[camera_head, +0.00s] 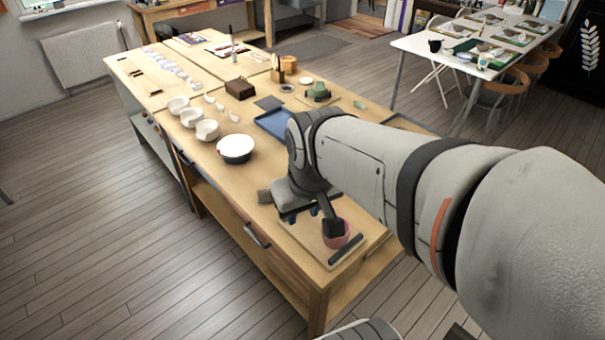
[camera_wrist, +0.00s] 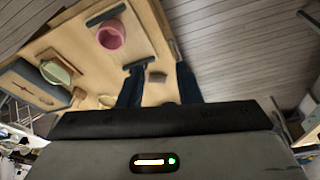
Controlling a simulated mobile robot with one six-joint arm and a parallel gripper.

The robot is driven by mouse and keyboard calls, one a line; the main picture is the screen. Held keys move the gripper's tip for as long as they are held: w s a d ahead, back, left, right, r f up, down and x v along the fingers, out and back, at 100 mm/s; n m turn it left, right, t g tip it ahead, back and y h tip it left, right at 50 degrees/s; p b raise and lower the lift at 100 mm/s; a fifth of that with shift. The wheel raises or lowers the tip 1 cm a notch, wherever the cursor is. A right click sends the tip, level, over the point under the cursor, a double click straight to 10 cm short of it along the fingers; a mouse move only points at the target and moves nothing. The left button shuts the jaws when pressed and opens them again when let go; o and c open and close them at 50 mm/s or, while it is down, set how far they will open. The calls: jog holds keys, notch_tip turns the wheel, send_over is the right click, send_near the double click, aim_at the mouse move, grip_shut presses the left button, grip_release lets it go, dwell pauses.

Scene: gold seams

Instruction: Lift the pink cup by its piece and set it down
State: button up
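The pink cup (camera_head: 345,240) stands on a pale board near the front right corner of the workbench. In the wrist view the cup (camera_wrist: 111,36) is upper left, seen from above with its open mouth showing. My gripper (camera_head: 331,222) hangs over the board and covers part of the cup in the head view. In the wrist view its two dark blue fingers (camera_wrist: 160,67) are apart with nothing held between them. The cup lies beyond and left of the fingers there, not between them. I cannot make out a separate piece on the cup.
The board (camera_wrist: 147,35) has dark strips (camera_head: 346,249) at its ends. A grey block (camera_head: 264,197) sits beside it. A white bowl (camera_head: 236,148), several white cups, a blue tray (camera_head: 273,122) and a brown box (camera_head: 240,88) stand farther back on the bench.

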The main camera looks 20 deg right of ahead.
jog(key=w+d+f+n+g+p, duration=0.1)
jog(key=w+d+f, duration=0.2)
jog(key=f, duration=0.3)
jog(key=w+d+f+n+g+p, duration=0.1)
jog(key=w+d+f, duration=0.3)
jog(key=f, duration=0.1)
jog(key=w+d+f+n+g+p, duration=0.1)
jog(key=w+d+f+p, duration=0.1)
jog(key=f, duration=0.4)
jog(key=shift+w+d+f+n, duration=0.15)
jog(key=shift+w+d, duration=0.3)
jog(key=shift+d, duration=0.2)
jog(key=shift+w+d+f+n, duration=0.15)
jog(key=shift+w+d, duration=0.25)
jog(key=shift+d, duration=0.25)
jog(key=shift+f+b, duration=3.3)
jog(key=shift+f, duration=1.05)
grip_shut()
